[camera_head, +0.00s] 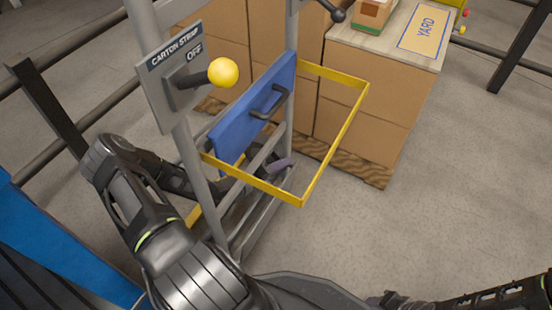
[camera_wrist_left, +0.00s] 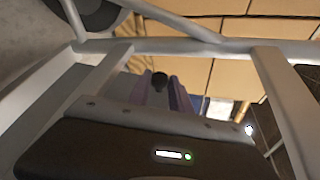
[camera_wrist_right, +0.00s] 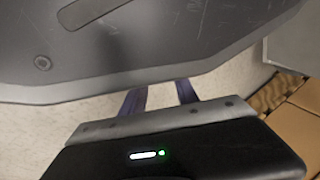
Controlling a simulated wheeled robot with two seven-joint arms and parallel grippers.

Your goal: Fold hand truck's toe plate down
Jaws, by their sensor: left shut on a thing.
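The hand truck's grey tube frame (camera_head: 201,160) stands upright at the centre of the head view. A blue plate (camera_head: 232,127) with a dark handle (camera_head: 270,101) stands upright against it, and I take this as the toe plate. My left gripper (camera_head: 281,164) is low at the frame, below the blue plate, partly hidden by rails. In the left wrist view its purple fingers (camera_wrist_left: 160,92) are shut on a dark, round-ended thing (camera_wrist_left: 160,78); I cannot tell what part that is. My right gripper (camera_wrist_right: 162,97) is open and empty in the right wrist view.
A yellow bar loop (camera_head: 335,135) juts out from the frame. A carton strap sign (camera_head: 160,95) with a yellow-knobbed lever (camera_head: 223,72) is at upper left. Stacked cartons (camera_head: 360,110) stand on a pallet behind. Railings (camera_head: 60,110) run at left. Floor at right is clear.

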